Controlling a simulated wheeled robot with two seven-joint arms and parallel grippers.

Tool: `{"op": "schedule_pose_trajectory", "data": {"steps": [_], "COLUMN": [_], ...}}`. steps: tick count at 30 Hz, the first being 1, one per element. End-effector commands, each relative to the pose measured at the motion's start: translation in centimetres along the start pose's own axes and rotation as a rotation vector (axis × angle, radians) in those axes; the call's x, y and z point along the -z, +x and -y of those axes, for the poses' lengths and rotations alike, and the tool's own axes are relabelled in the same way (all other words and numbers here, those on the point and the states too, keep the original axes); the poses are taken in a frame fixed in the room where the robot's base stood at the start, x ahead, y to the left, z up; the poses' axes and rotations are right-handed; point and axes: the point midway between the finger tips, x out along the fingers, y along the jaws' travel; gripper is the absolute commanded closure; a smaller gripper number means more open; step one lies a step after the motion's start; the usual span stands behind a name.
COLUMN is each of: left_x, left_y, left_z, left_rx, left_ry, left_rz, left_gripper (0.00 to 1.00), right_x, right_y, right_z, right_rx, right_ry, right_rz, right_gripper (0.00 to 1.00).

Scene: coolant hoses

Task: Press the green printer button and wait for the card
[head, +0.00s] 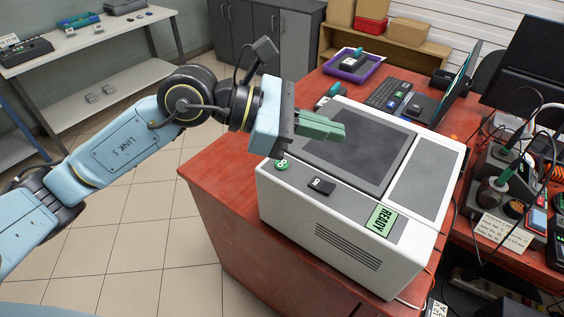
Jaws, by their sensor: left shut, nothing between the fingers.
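The printer (347,245) is a large white box on the red desk. Its top has a dark grey panel and a green display reading READY (380,220). The round green button (283,165) with a white mark sits near the printer's left front corner. A small black piece with a white label (321,187) is to its right. My left gripper (340,131) is shut and empty, its green fingers pointing right above the dark panel, beyond the button and apart from it. No card shows. My right gripper is out of view.
Cables and chargers (505,180) crowd the desk at the right. The tiled floor (130,235) at the left is clear.

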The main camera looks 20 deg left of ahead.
Motion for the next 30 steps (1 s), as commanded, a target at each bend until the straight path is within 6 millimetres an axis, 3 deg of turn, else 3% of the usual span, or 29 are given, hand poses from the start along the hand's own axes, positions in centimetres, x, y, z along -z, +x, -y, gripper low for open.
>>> {"op": "schedule_pose_trajectory", "data": {"steps": [4, 9, 23, 30], "left_x": [3.5, 5.3, 5.7, 7.0], "left_y": [-2.8, -5.6, -6.1, -5.7], "left_z": [-3.8, -6.4, -6.9, -6.7], "left_rx": [-0.101, -0.176, -0.190, -0.187], "left_ry": [0.238, 0.344, 0.359, 0.357], "left_rz": [-0.344, -0.552, -0.591, -0.591], "left_gripper": [1.00, 1.00, 1.00, 1.00], "right_x": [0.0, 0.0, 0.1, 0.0], "right_y": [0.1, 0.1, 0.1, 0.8], "right_z": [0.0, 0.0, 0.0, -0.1], "right_rx": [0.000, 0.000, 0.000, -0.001], "right_ry": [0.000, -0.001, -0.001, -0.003], "right_rz": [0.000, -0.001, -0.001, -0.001], "right_gripper": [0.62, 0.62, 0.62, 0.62]}}
